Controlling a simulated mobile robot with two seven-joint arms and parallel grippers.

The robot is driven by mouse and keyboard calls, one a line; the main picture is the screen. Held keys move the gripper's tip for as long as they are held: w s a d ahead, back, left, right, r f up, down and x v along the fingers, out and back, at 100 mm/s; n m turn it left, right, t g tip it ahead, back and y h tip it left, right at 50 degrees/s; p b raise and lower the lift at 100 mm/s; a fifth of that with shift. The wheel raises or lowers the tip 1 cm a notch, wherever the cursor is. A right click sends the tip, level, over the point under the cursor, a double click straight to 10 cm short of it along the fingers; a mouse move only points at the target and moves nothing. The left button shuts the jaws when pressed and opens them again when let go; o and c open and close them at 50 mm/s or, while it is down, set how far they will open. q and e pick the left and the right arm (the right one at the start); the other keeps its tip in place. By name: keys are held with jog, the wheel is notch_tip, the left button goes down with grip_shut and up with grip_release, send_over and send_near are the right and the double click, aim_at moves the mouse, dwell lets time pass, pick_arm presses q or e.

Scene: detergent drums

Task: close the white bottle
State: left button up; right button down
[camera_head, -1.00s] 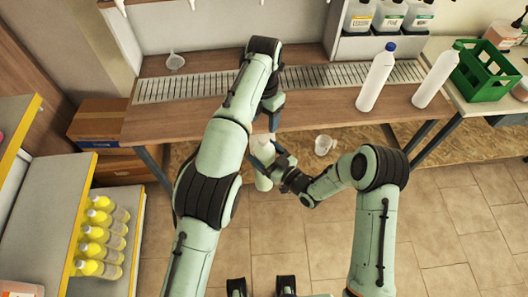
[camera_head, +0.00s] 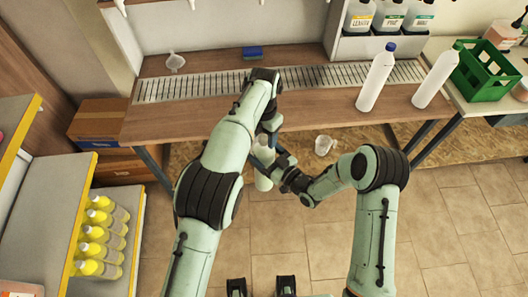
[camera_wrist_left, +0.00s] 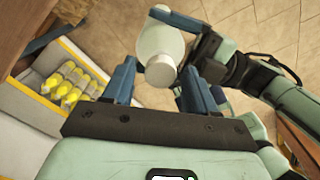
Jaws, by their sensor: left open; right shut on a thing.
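The white bottle (camera_head: 263,182) is held roughly upright in front of the bench by my right gripper (camera_head: 266,153), which is shut on it. In the left wrist view the bottle body (camera_wrist_left: 157,40) shows beyond its round white cap (camera_wrist_left: 160,71). I cannot tell whether the cap is fully tightened. My left gripper (camera_head: 270,130) is above the bottle. In the left wrist view its two blue fingers (camera_wrist_left: 158,78) are open, on either side of the cap, with a gap visible. The left arm hides the bottle's top in the head view.
A green crate (camera_head: 486,70) stands at right. A clear cup (camera_head: 324,145) is below the bench's front edge. Yellow-capped bottles (camera_head: 100,235) fill the left shelf.

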pick_arm(q)
jog(key=shift+c, duration=0.3)
grip_shut()
